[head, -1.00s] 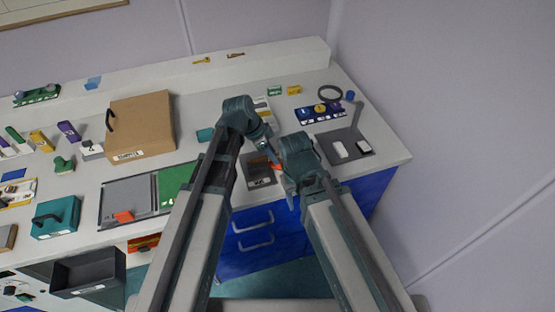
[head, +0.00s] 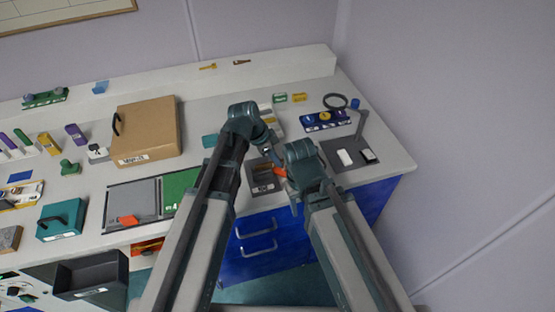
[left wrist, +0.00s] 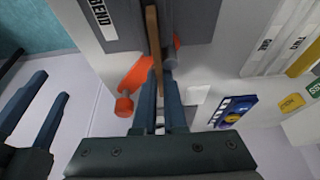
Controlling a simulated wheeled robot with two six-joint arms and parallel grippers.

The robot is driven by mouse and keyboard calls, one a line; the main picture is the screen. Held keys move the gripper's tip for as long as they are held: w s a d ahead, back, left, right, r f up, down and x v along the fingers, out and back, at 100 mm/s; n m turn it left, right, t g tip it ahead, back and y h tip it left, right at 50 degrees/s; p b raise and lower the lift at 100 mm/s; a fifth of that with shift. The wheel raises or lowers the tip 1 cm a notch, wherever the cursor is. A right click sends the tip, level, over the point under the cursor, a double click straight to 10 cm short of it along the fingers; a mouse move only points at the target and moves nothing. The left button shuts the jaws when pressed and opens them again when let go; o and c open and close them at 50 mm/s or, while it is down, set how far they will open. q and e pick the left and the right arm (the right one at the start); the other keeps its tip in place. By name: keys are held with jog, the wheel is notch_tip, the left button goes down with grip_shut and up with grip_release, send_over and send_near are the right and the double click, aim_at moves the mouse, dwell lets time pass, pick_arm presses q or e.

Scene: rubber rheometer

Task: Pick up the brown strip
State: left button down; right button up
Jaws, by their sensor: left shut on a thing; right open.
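The brown strip (left wrist: 152,40) is long and thin and shows in the left wrist view. My left gripper (left wrist: 159,105) is shut on its near end. The strip's far end reaches over a dark grey tray (left wrist: 195,22) with a white label. Whether the strip touches the tray is unclear. In the head view my left gripper (head: 270,150) is just above the tray (head: 263,189), and the held strip is too small to make out. My right gripper (left wrist: 35,105) is open and empty, apart from the strip, at the left of the left wrist view.
An orange object (left wrist: 136,78) lies close beside the strip and my left fingers. A dark mat (head: 364,158) with white blocks is to the right. A green and grey board (head: 144,193) and a cardboard box (head: 149,128) stand left. Blue drawers (head: 257,252) are below the bench edge.

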notch_tip(320, 180, up, 10)
jog(key=p, duration=0.9)
jog(key=shift+f, duration=0.15)
